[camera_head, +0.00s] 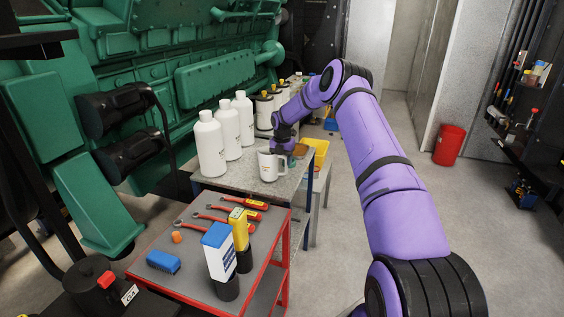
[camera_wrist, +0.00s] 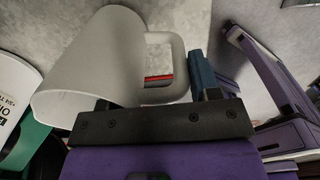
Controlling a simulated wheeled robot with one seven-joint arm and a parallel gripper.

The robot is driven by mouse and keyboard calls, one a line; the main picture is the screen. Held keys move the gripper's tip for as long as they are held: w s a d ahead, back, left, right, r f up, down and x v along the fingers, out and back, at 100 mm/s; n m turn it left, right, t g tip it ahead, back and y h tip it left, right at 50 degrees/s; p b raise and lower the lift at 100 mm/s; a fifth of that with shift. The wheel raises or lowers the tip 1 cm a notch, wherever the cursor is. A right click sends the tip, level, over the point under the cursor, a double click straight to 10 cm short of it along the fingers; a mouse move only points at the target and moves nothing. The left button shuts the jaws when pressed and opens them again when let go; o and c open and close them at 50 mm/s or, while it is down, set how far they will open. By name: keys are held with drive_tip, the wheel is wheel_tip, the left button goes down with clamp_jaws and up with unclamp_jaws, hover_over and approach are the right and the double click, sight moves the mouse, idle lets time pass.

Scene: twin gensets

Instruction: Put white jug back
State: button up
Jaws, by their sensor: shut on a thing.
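The white jug (camera_head: 268,166) is at the front right of the grey table (camera_head: 240,184), close to its right edge. It looks upright, and I cannot tell whether its base touches the top. In the wrist view the jug (camera_wrist: 95,60) fills the left side, with its handle (camera_wrist: 165,68) pointing right. My gripper (camera_head: 287,152) reaches the jug's handle side from behind. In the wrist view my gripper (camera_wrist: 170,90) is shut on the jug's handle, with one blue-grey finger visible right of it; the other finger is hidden.
Several white bottles (camera_head: 210,144) stand left of the jug. A yellow bin (camera_head: 318,150) is behind it on the right. A red cart (camera_head: 212,254) with wrenches, a blue brush and a blue-and-white box stands in front. Floor on the right is clear up to a red bucket (camera_head: 449,145).

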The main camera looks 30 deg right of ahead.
drive_tip(key=shift+f, duration=0.25)
drive_tip(key=shift+f, duration=0.1)
drive_tip(key=o, duration=1.3)
drive_tip(key=shift+c, duration=0.2)
